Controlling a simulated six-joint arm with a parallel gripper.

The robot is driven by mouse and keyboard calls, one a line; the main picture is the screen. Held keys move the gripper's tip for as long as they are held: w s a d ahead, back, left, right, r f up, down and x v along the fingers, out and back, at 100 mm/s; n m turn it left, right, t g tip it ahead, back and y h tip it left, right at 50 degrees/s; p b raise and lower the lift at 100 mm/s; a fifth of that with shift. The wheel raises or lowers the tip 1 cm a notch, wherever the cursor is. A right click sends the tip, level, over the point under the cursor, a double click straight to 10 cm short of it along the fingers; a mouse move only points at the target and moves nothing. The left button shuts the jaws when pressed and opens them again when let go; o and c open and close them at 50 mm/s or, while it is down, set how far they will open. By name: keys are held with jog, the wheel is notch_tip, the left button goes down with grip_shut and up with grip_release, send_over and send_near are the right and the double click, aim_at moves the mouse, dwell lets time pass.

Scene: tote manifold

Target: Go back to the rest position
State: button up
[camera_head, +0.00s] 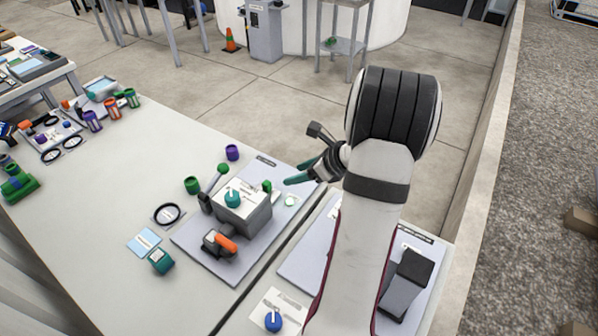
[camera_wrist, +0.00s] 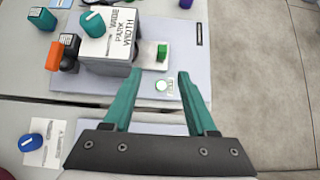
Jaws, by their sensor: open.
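My gripper (camera_head: 303,172) is raised above the right edge of the table in the head view. Its two teal fingers are apart in the wrist view (camera_wrist: 153,98), with nothing between the tips. A grey box with a white top and a teal knob (camera_head: 257,220) stands on a grey mat, left of and below the gripper; in the wrist view the box (camera_wrist: 107,52) is ahead and to the left. A small green block (camera_wrist: 162,52) sits beside the box, beyond the fingertips. My arm hides part of the right-hand mat.
An orange-handled valve (camera_head: 222,242), a black ring (camera_head: 168,214), a teal item (camera_head: 160,261) and purple and green cups (camera_head: 232,152) stand around the mat. A blue knob on a white card (camera_head: 273,320) lies near the front. Open floor (camera_head: 290,110) lies beyond the table.

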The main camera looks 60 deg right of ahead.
jog(key=shift+w, duration=0.1)
jog(key=w+a+r+n+g+y, duration=0.1)
jog(key=w+a+r+n+y, duration=0.2)
jog(key=a, duration=0.5)
jog(key=w+a+r+n+g+y, duration=0.1)
jog(key=w+a+r+n, duration=0.15)
jog(key=a+n, duration=0.45)
jog(key=s+a+r+n+g, duration=0.1)
jog(key=s+a+n, duration=0.15)
jog(key=a, duration=0.35)
jog(key=s+a+r+n+g+y, duration=0.1)
jog(key=a+n, duration=0.2)
jog(key=a, duration=0.2)
jog(key=s+a+r+n+g, duration=0.1)
jog(key=a+n+g, duration=0.15)
jog(key=a, duration=0.35)
jog(key=s+a+n+g+h, duration=0.1)
jog(key=s+a+n, duration=0.2)
jog(key=s+n, duration=0.3)
jog(key=s+a+n+g+h, duration=0.1)
jog(key=s+a+n+h, duration=0.1)
jog(key=s+a+n, duration=0.2)
jog(key=s+n, duration=0.2)
jog(key=s, duration=0.2)
jog(key=shift+s+a+f+n+g, duration=0.2)
jog(key=shift+s+f+n+g, duration=0.1)
jog(key=shift+s+g, duration=0.1)
